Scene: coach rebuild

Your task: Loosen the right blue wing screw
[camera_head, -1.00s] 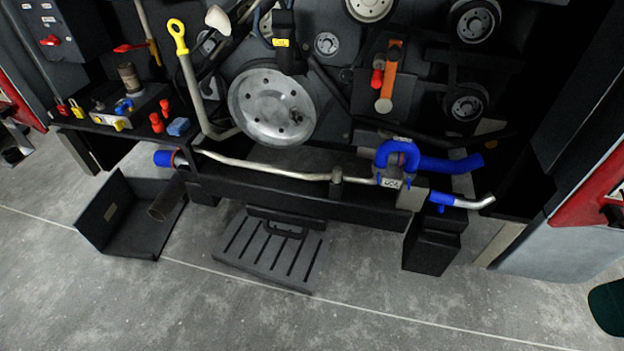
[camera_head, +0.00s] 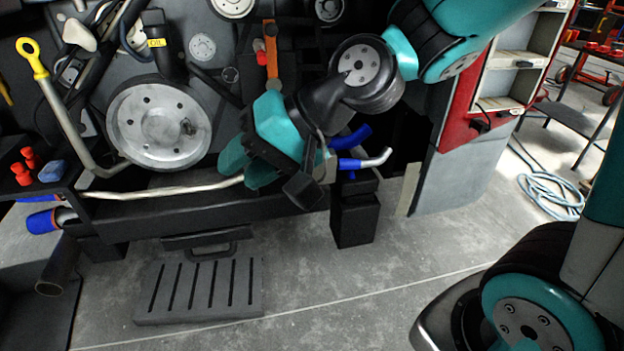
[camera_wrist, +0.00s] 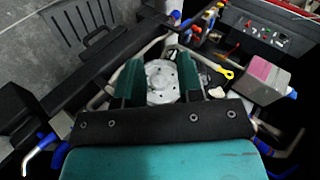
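My gripper (camera_head: 248,166) is in front of the engine, at the right part of the long silver pipe (camera_head: 160,190). Its two teal fingers stand apart in the wrist view (camera_wrist: 158,78), with no object held between them. The large grey pulley disc (camera_wrist: 160,82) shows beyond the gap. The bracket area with blue hoses is largely hidden behind my gripper in the head view. A blue hose (camera_head: 350,138) and a blue sleeve on a short silver pipe (camera_head: 350,163) show to its right. I cannot make out the right blue wing screw in either current view.
A yellow-ringed dipstick (camera_head: 32,58) stands at left, near red knobs (camera_head: 22,172) and a blue block. A slotted dark step (camera_head: 200,290) lies below the dark beam. A black box (camera_head: 355,220) stands right of it. Floor in front is clear.

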